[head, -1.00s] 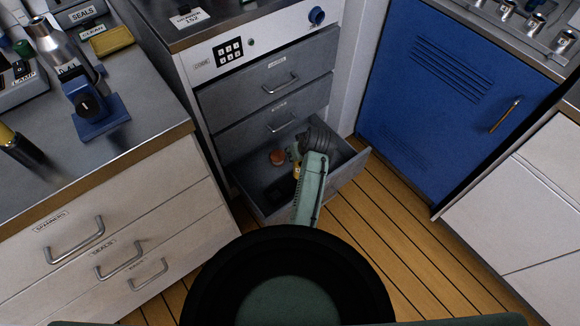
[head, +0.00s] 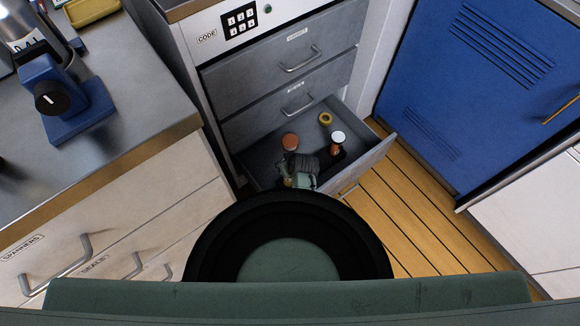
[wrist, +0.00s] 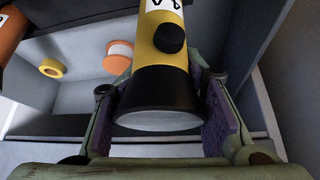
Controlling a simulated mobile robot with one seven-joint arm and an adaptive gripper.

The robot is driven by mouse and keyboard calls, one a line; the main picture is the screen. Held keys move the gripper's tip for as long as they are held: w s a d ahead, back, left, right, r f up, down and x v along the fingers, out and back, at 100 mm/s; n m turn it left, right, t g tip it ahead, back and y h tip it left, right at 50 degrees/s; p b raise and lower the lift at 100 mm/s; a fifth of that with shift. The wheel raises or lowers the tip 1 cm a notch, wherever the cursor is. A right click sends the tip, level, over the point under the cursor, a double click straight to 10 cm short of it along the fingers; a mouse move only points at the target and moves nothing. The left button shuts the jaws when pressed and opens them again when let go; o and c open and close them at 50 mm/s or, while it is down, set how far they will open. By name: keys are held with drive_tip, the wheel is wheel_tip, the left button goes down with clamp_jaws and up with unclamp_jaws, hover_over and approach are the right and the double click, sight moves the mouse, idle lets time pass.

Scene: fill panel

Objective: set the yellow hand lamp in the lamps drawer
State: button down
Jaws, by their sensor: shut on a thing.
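The yellow hand lamp (wrist: 168,62), with a black button and a wide black head, is between my gripper's (wrist: 160,105) two fingers in the wrist view. The fingers are shut on it near the head. In the head view my gripper (head: 300,172) is over the front left part of the open bottom drawer (head: 376,156). The lamp is mostly hidden there by my arm. I cannot tell whether the lamp touches the drawer floor. The drawer's own label is not readable.
In the drawer lie a yellow ring (head: 326,118), a white-topped orange item (head: 338,137) and an orange-brown round item (head: 290,141). Two shut grey drawers (head: 285,65) are above. A blue cabinet (head: 450,90) stands right, a counter (head: 130,60) left. Wooden floor (head: 415,215) is clear.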

drive_tip(key=shift+w+f, duration=0.1)
drive_tip(key=shift+f, duration=2.4)
drive_tip(key=shift+f, duration=0.15)
drive_tip(key=c, duration=1)
unclamp_jaws()
drive_tip(key=shift+o, duration=0.2)
drive_tip(key=v, duration=1.2)
drive_tip(key=shift+p, duration=0.3)
drive_tip(key=shift+a, duration=0.1)
